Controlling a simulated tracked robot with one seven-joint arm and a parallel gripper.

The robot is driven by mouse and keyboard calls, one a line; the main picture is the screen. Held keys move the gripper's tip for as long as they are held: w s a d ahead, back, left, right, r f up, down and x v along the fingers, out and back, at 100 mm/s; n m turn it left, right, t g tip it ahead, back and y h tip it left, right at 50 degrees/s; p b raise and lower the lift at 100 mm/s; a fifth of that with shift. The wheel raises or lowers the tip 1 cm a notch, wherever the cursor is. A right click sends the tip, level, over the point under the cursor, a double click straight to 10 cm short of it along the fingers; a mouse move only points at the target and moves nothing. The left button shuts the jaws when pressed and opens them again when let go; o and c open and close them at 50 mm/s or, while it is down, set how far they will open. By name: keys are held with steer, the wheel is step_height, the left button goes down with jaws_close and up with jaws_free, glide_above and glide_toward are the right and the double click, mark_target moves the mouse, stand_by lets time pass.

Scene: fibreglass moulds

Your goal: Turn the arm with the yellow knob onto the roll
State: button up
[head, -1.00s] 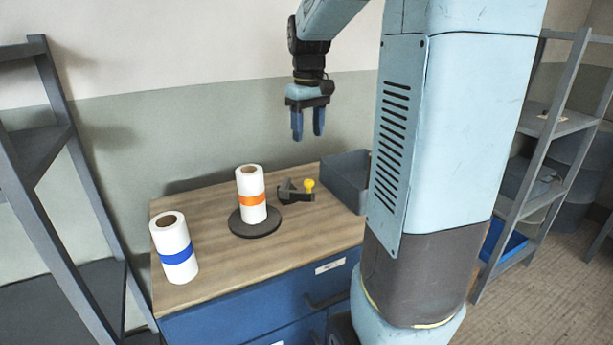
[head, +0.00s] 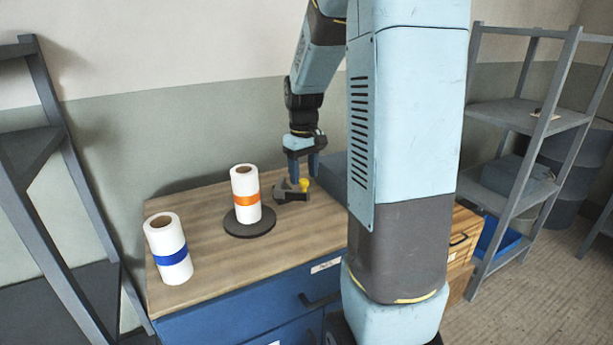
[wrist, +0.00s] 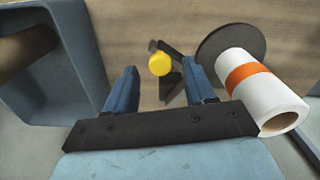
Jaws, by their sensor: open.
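The yellow knob (head: 304,184) sits on the end of a dark swing arm (head: 287,192) on the wooden bench top. A white roll with an orange band (head: 246,195) stands upright on a round dark base (head: 249,226), left of the arm. The arm is apart from the roll. My gripper (head: 303,168) is open and empty, its fingers pointing down just above the knob. In the wrist view the yellow knob (wrist: 160,64) shows ahead of and between the two blue fingertips (wrist: 160,82), not gripped. The orange-banded roll (wrist: 262,92) is to the right there.
A second white roll with a blue band (head: 168,248) stands at the bench's left. A grey open bin (wrist: 76,50) is left of the fingers in the wrist view. Grey shelves (head: 520,115) stand to the right. The bench front (head: 220,255) is clear.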

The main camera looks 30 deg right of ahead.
steer(key=shift+f, duration=0.85)
jaws_close()
steer(key=shift+d, duration=0.25)
steer(key=shift+a, duration=0.1)
